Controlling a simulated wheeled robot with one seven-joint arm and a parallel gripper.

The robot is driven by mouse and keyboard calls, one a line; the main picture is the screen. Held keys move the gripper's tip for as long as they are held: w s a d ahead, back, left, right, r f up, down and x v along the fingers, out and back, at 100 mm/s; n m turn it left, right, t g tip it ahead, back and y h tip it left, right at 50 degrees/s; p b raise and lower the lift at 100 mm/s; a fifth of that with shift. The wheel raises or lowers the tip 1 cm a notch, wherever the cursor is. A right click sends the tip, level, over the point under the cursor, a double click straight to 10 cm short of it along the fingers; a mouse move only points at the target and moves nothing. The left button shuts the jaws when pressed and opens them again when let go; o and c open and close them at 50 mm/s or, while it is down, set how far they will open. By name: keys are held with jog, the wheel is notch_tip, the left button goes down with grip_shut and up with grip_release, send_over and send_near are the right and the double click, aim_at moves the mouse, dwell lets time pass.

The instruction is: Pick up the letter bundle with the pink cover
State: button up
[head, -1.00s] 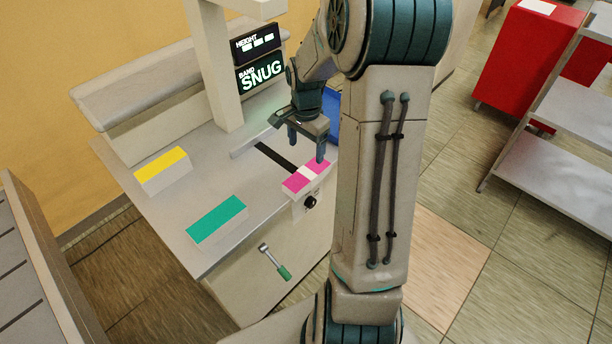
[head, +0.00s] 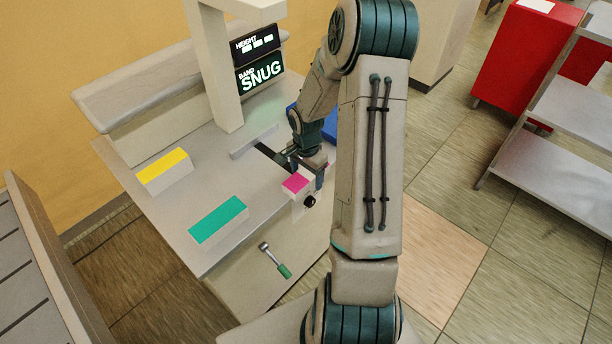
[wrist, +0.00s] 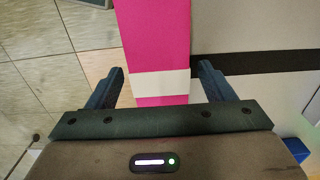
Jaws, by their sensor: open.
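The letter bundle with the pink cover (head: 295,184) lies near the front right edge of the worktable, partly hidden behind my gripper in the head view. In the wrist view the pink bundle (wrist: 156,45) has a white band (wrist: 160,84) across it. My gripper (head: 305,172) is low over the bundle. In the wrist view the two fingers of my gripper (wrist: 161,82) stand apart, one on each side of the bundle near the white band, with gaps on both sides. I cannot tell how far down the fingers reach.
A yellow-topped bundle (head: 164,167) and a teal-topped bundle (head: 217,219) lie on the worktable (head: 215,180). A post with a screen reading SNUG (head: 261,72) stands behind. A blue bin (head: 330,125) is partly hidden by my arm. A green-handled lever (head: 283,270) is at the front.

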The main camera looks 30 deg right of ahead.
jog(key=c, duration=1.2)
jog(key=shift+r, duration=0.15)
